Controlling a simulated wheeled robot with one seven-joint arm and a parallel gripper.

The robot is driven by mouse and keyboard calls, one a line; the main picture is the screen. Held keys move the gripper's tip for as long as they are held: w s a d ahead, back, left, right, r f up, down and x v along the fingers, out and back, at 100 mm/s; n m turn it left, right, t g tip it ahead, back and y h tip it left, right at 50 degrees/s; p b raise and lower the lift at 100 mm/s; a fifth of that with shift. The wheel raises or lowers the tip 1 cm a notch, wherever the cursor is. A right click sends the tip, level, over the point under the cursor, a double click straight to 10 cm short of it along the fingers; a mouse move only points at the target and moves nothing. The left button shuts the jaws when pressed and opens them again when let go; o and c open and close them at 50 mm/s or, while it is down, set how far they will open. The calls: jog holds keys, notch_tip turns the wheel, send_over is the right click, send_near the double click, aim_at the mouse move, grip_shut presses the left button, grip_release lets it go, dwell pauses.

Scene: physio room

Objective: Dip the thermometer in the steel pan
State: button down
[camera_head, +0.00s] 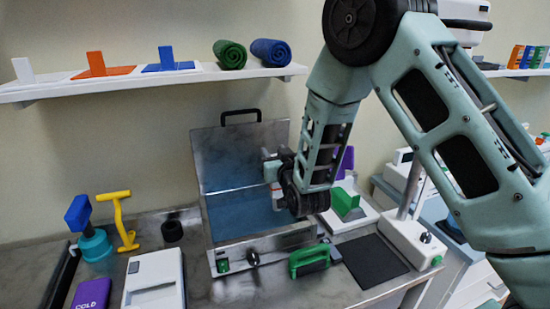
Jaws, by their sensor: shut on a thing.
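The steel pan (262,243) is an open metal box on the bench, with its lid raised at the back and blue liquid (238,213) inside. My gripper (270,172) is over the right part of the pan, in front of the raised lid, seen from the side. It is shut on a small pale thing with a reddish mark, which looks like the thermometer (277,193). Most of it is hidden by my wrist, and I cannot tell whether its lower end touches the liquid.
A green-handled block (309,260) and a dark mat (373,261) lie right of the pan. A white device (154,281), a purple box (91,293) and a yellow handle (124,222) stand left. A shelf (140,82) runs above.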

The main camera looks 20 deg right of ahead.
jog(key=shift+r+p, duration=0.85)
jog(key=shift+r, duration=1.3)
